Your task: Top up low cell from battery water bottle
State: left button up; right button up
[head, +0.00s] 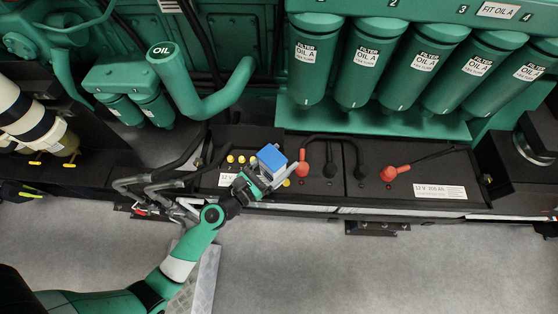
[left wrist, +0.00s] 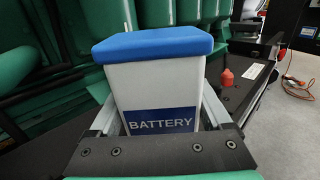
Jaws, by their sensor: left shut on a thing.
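The battery water bottle (head: 271,158) is a white box-shaped container with a blue top. In the left wrist view the bottle (left wrist: 155,90) shows a blue label reading BATTERY and stands between the two finger bars. My left gripper (head: 266,178) is shut on it and holds it over the front of the left black battery (head: 330,190). Yellow cell caps (head: 241,160) show on that battery just left of the bottle, and another yellow spot (head: 286,183) shows at its lower right. The low cell cannot be told apart; the bottle and gripper hide part of the battery top. My right gripper is not in view.
A red terminal cover (head: 302,169) stands close right of the bottle, with black cables beside it. A second battery (head: 440,178) with a red terminal (head: 390,172) lies further right. Green oil filters (head: 365,62) and a green OIL pipe (head: 175,80) rise behind. Grey floor (head: 400,270) is open in front.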

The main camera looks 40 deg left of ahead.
pick_arm(q)
jog(key=w+a+f+b, duration=0.3)
jog(key=w+a+b, duration=0.3)
jog(key=w+a, duration=0.2)
jog(key=shift+w+b, duration=0.4)
jog(key=shift+w, duration=0.25)
jog(key=shift+f+b, duration=0.45)
jog(key=shift+f, duration=0.3)
dwell(1.1)
jog(key=shift+f, duration=0.25)
dwell(4.4)
